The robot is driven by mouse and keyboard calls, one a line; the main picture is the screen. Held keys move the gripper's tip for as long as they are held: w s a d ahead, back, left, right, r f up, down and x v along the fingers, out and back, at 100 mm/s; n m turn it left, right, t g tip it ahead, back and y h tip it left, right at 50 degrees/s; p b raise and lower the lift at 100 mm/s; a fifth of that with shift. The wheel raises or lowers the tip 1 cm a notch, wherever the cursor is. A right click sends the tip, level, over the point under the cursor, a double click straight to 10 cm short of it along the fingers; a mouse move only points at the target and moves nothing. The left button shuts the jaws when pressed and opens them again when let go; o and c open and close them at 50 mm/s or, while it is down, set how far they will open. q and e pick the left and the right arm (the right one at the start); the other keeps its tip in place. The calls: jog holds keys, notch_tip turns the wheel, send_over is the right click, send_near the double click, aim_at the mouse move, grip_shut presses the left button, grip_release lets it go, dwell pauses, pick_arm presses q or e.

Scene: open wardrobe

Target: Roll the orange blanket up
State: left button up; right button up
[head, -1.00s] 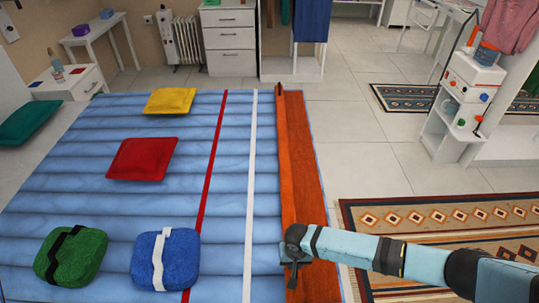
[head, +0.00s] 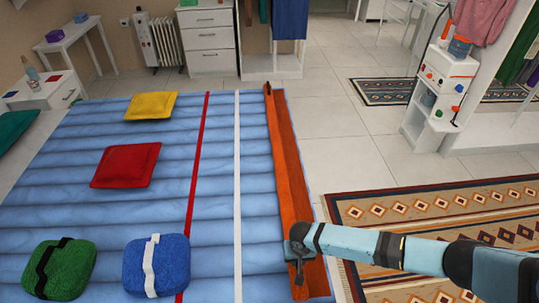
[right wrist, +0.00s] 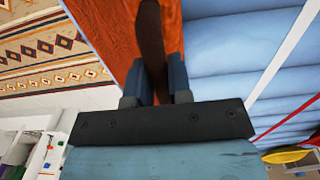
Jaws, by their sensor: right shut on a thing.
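The orange blanket (head: 291,160) lies as a long narrow strip along the right side of the blue mattress (head: 215,200). Its left part stands up as a darker ridge or fold along its length; I cannot tell how many layers it has. My right gripper (head: 296,254) is at the near end of the strip, shut on that raised edge of the blanket. In the right wrist view, the right gripper (right wrist: 155,75) has a dark brown band of the blanket between its fingers, with bright orange cloth (right wrist: 128,65) beside it. My left gripper is not in view.
On the mattress lie a yellow cushion (head: 151,105), a red cushion (head: 126,165), a green cushion (head: 60,268) and a blue cushion (head: 157,265), all left of the red and white stripes. A patterned rug (head: 440,215) lies on the floor at right.

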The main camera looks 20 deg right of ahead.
jog(key=shift+s+d+p, duration=0.25)
jog(key=shift+d+p, duration=0.1)
jog(key=shift+d, duration=0.7)
jog(key=shift+s+d+p, duration=0.2)
jog(key=shift+d+p, duration=0.1)
jog(key=shift+d, duration=0.75)
jog(key=o, duration=1)
